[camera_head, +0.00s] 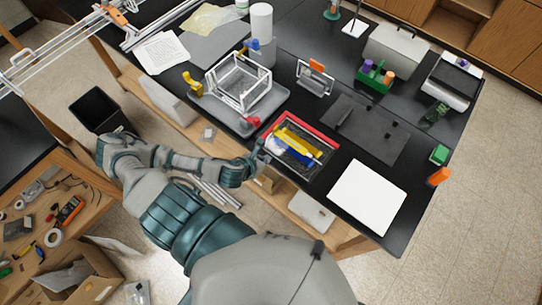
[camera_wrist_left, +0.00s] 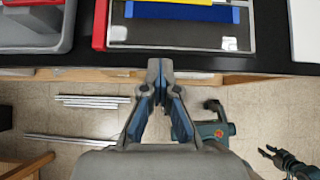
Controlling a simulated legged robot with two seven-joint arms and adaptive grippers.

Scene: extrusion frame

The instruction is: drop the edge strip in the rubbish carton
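My left gripper (camera_head: 262,152) is at the front edge of the black table, beside the red-edged tray (camera_head: 326,138). In the left wrist view its fingertips (camera_wrist_left: 160,72) are together, with nothing visible between them. The tray holds a yellow piece (camera_head: 297,139) and a blue piece (camera_head: 287,151). I cannot tell which piece is the edge strip. An open brown cardboard carton (camera_head: 93,288) on the floor at the lower left may be the rubbish carton. My right gripper (camera_wrist_left: 272,155) shows small at the right of the left wrist view, with its fingers apart.
A grey tray with a white frame (camera_head: 240,83) stands left of the red-edged tray. A white board (camera_head: 367,197) lies to its right. A black bin (camera_head: 97,108) stands on the floor at the left. Metal bars (camera_wrist_left: 93,101) lie below the table edge.

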